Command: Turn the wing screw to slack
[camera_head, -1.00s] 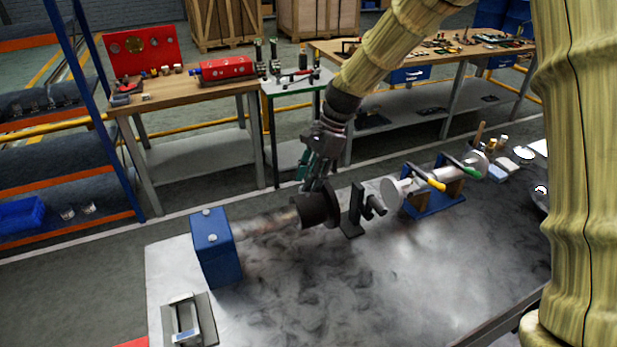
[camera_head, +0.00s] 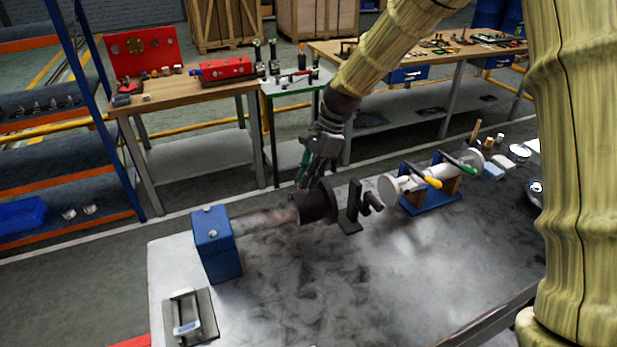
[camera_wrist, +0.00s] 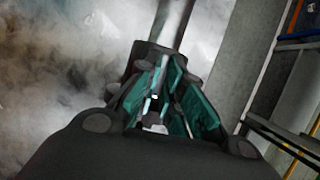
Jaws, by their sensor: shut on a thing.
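My gripper (camera_head: 312,178) reaches down from above onto the black cylindrical coupling (camera_head: 316,205), at the end of a grey shaft (camera_head: 265,220) that runs from a blue block (camera_head: 216,245). In the wrist view the teal-lined fingers of my gripper (camera_wrist: 158,98) stand close together around a small pale piece (camera_wrist: 155,97), probably the wing screw. The fingers hide most of it, and its turn angle cannot be told. The shaft also shows beyond the fingers in the wrist view (camera_wrist: 172,22).
A black bracket (camera_head: 350,212) stands just right of the coupling. Further right is a blue stand (camera_head: 430,200) with a metal cylinder and yellow and green handles. A grey plate with a handle (camera_head: 188,318) lies at the front left. The tabletop's front middle (camera_head: 340,290) is clear.

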